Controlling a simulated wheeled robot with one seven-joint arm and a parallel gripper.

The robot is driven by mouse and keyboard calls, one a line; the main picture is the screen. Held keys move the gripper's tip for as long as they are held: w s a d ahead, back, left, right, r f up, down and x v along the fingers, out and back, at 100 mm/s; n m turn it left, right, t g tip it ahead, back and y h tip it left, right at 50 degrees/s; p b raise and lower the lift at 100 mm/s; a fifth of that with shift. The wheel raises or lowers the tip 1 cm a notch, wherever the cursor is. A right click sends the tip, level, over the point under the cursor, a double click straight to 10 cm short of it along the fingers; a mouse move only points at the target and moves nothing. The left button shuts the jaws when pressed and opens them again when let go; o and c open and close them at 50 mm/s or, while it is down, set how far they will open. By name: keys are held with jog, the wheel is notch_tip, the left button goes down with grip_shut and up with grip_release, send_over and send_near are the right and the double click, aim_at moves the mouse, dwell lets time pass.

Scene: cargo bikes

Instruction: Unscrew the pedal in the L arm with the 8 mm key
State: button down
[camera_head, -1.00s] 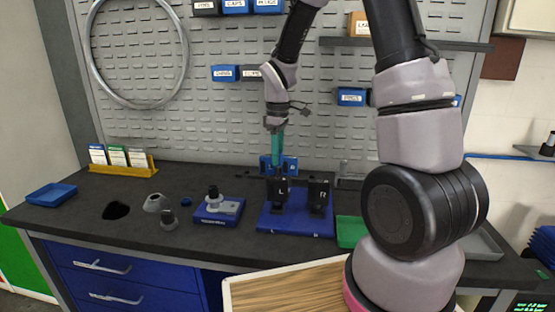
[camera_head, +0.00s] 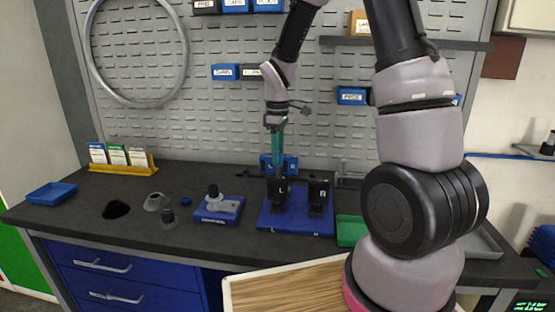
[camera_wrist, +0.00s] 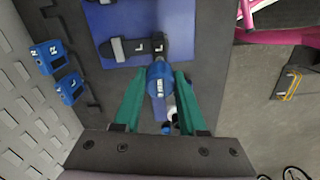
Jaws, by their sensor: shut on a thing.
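My gripper (camera_head: 277,160) has green fingers and points down over the black L arm (camera_head: 278,193), which stands on a blue base (camera_head: 296,224) beside the R arm (camera_head: 318,195). In the wrist view my gripper (camera_wrist: 159,90) is shut on a blue cylindrical key handle (camera_wrist: 159,70). Its small white label is hard to read. The handle's far end is over the end of the L arm (camera_wrist: 148,47). The key's tip and the pedal's thread are hidden, so I cannot tell whether the key is seated.
Blue holders (camera_wrist: 46,56) marked R stand near the pegboard, left in the wrist view. A blue stand with a grey part (camera_head: 219,208) is left of the base. A green tray (camera_head: 350,231) is at its right. The dark bench top (camera_head: 130,238) is clear in front.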

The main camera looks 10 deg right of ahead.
dwell(0.6)
jog(key=m, duration=0.6)
jog(key=m, duration=0.6)
jog(key=shift+s+f+m, duration=0.1)
jog(key=shift+m, duration=0.3)
jog(key=m, duration=0.6)
jog(key=shift+a+m, duration=0.1)
jog(key=shift+m, duration=0.2)
jog(key=m, duration=0.6)
jog(key=shift+m, duration=0.3)
